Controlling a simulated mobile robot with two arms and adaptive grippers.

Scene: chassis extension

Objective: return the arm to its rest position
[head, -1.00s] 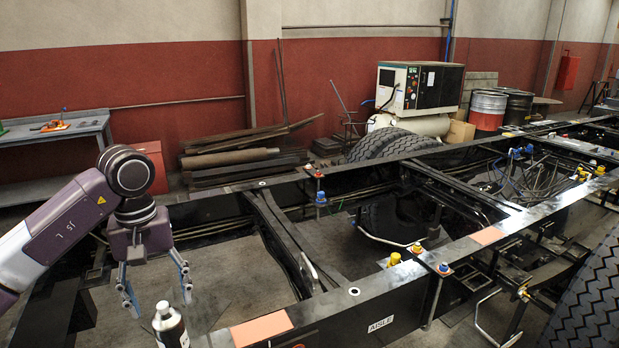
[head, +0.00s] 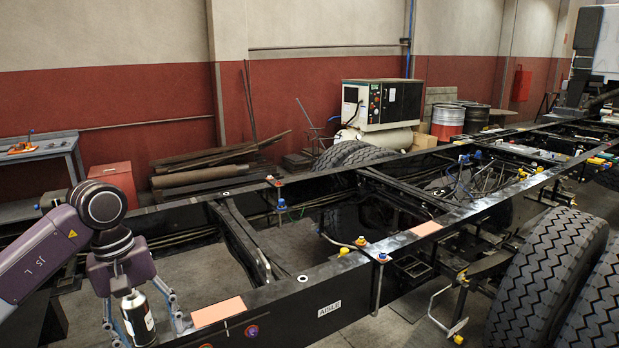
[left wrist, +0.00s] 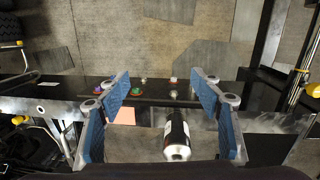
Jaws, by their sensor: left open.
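My left gripper (head: 143,318) is open at the lower left of the head view, its blue-grey fingers pointing down. A black bottle with a white label and a pale cap (head: 137,318) shows between the two fingers there. In the left wrist view the bottle (left wrist: 177,135) lies low between the open fingers (left wrist: 158,92), apart from both. What the bottle rests on is not clear. My right gripper is in neither view.
The black chassis frame (head: 330,283) runs from lower left to upper right, with an orange pad (head: 218,312) on its near rail. Large tyres (head: 548,275) stand at the right. A workbench (head: 45,150) and a red cabinet (head: 113,182) stand at the left wall.

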